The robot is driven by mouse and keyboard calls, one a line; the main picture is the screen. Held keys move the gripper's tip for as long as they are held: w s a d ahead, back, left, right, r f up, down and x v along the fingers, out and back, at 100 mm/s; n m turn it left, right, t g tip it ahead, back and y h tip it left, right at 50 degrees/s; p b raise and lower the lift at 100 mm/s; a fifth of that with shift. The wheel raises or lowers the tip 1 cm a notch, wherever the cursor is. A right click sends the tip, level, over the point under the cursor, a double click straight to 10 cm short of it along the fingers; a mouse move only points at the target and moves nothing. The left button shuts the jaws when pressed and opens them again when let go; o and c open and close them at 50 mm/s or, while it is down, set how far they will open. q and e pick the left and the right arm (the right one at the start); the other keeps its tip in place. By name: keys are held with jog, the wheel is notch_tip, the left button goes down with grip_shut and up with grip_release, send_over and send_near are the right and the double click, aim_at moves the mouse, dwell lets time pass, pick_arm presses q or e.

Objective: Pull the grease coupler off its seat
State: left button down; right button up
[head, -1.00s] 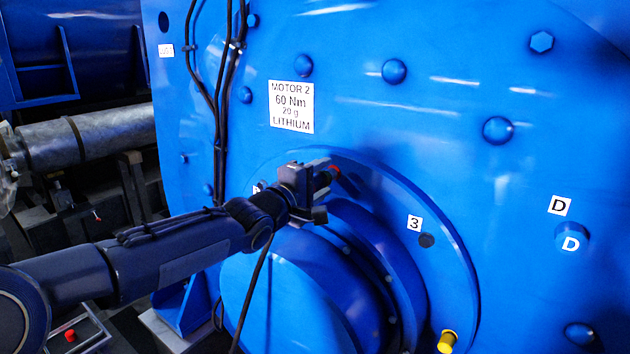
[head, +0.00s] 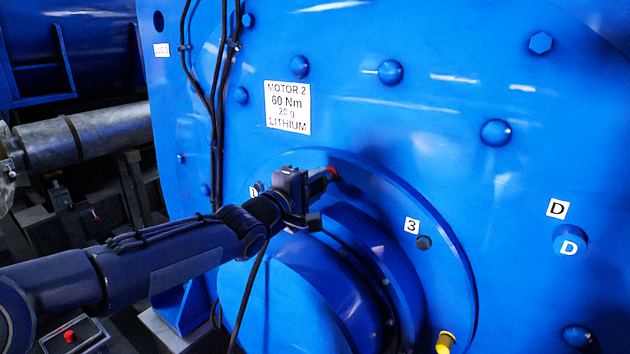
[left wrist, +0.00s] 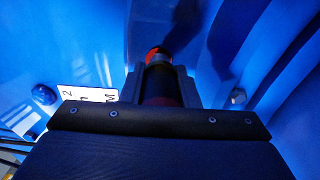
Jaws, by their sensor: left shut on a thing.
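The grease coupler (left wrist: 158,78) is a dark cylinder with a red end. It lies lengthwise between the jaws of my left gripper in the left wrist view. In the head view its red end (head: 332,173) shows just past the fingertips of my left gripper (head: 320,180), which is shut on it. The red end is close to the blue round flange of the motor (head: 385,185). The seat itself is hidden, and I cannot tell whether the coupler touches it. My right gripper is not in view.
The motor's blue hub (head: 290,295) bulges out below my left gripper. A port marked 3 (head: 424,243) and a yellow cap (head: 445,342) are at lower right. Black cables (head: 216,110) run down the motor's left side. A white MOTOR 2 label (head: 288,107) is above.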

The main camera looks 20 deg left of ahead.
pick_arm(q)
jog(key=shift+s+a, duration=0.15)
jog(key=shift+s, duration=0.4)
jog(key=shift+p+v, duration=1.45)
jog(key=shift+v, duration=0.4)
jog(key=shift+a+p, duration=0.1)
jog(key=shift+p, duration=0.2)
jog(key=shift+s, duration=0.1)
